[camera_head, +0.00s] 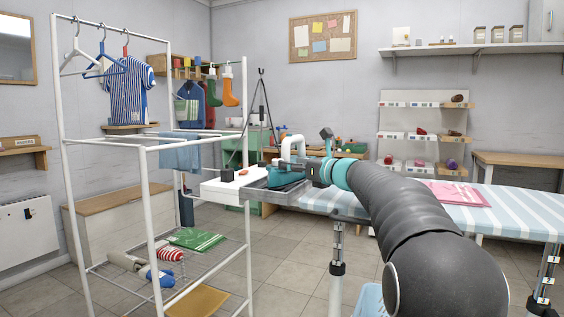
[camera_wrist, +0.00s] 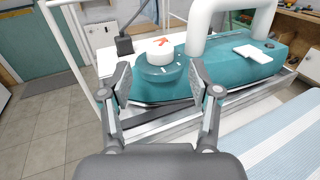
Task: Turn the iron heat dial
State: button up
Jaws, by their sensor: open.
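The iron (camera_head: 287,173) has a teal body and a white arched handle, and it rests on a grey metal tray (camera_head: 262,196) at the end of the ironing board. In the wrist view, the iron (camera_wrist: 245,62) fills the upper right. Its round teal dial (camera_wrist: 158,76) has a white mark on its side. A white round part with an orange mark (camera_wrist: 160,47) shows just behind it. My gripper (camera_wrist: 160,80) is open, with one finger to each side of the dial in the picture. I cannot tell whether either finger touches it. In the head view, my gripper (camera_head: 318,170) is beside the iron, partly hidden by my arm.
The striped ironing board (camera_head: 520,213) extends right, with a pink folded cloth (camera_head: 458,194) on it. A white drying rack (camera_head: 152,220) stands left, with a blue cloth (camera_head: 181,155) on it. A small black block (camera_wrist: 124,45) sits by the iron. Tiled floor lies between.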

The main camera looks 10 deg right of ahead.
jog(key=shift+x, duration=2.45)
jog(key=c, duration=1.2)
